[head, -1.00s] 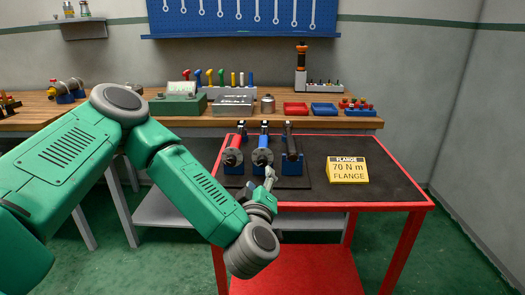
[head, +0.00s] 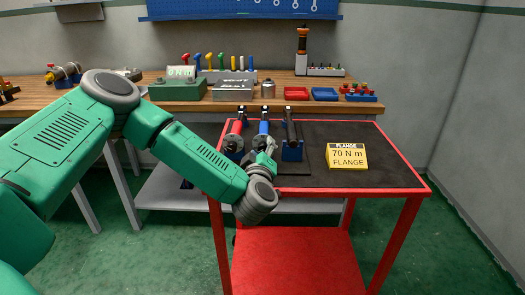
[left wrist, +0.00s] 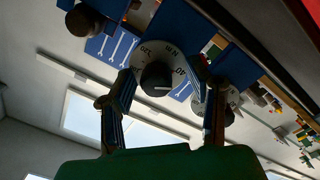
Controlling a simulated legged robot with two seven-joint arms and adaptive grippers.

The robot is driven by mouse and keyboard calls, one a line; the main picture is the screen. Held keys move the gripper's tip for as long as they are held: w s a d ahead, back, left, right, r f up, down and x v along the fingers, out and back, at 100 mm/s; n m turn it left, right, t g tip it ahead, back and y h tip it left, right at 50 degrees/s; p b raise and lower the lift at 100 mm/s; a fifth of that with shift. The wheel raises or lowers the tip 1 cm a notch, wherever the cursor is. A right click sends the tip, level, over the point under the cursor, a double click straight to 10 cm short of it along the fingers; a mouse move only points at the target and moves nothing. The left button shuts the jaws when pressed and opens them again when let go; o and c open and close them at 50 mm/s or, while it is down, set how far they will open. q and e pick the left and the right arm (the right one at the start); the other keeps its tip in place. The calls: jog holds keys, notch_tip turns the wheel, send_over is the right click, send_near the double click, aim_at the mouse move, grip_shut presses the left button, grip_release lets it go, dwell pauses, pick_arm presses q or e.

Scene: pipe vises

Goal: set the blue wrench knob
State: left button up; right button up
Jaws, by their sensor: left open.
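The blue wrench (head: 264,128) lies in a holder on the cart, between a red wrench (head: 237,130) and a black wrench (head: 290,128). My left gripper (head: 264,163) is at the near end of the blue wrench and hides that end in the head view. In the left wrist view a dark round knob (left wrist: 156,79) sits in the middle of a pale dial (left wrist: 146,54) with numbers. The open fingers stand on either side of the knob; contact cannot be told. A yellow sign (head: 347,155) reads 70 N m, FLANGE. My right gripper is not in view.
The red-edged cart top (head: 390,172) is clear around the sign. Behind it, a wooden bench (head: 220,105) carries a green box (head: 177,90) with a display reading 0 N m, coloured tools, a red tray (head: 296,93) and a blue tray (head: 325,94).

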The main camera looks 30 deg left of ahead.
pick_arm(q)
jog(key=shift+d, duration=0.15)
grip_shut()
jog(key=shift+r+m+p, duration=0.15)
jog(key=shift+m+p, duration=0.35)
jog(key=shift+p, duration=0.25)
jog(key=m+p, duration=0.6)
jog(key=p, duration=0.1)
jog(key=shift+m+g, duration=0.3)
jog(key=m+p, duration=0.3)
jog(key=m, duration=0.1)
jog(key=shift+s, duration=0.1)
jog(key=m, duration=0.2)
jog(key=shift+m+p, duration=0.35)
jog(key=shift+m, duration=0.05)
jog(key=shift+f+m, duration=0.2)
jog(key=shift+m, duration=1.2)
jog(key=shift+p, duration=0.3)
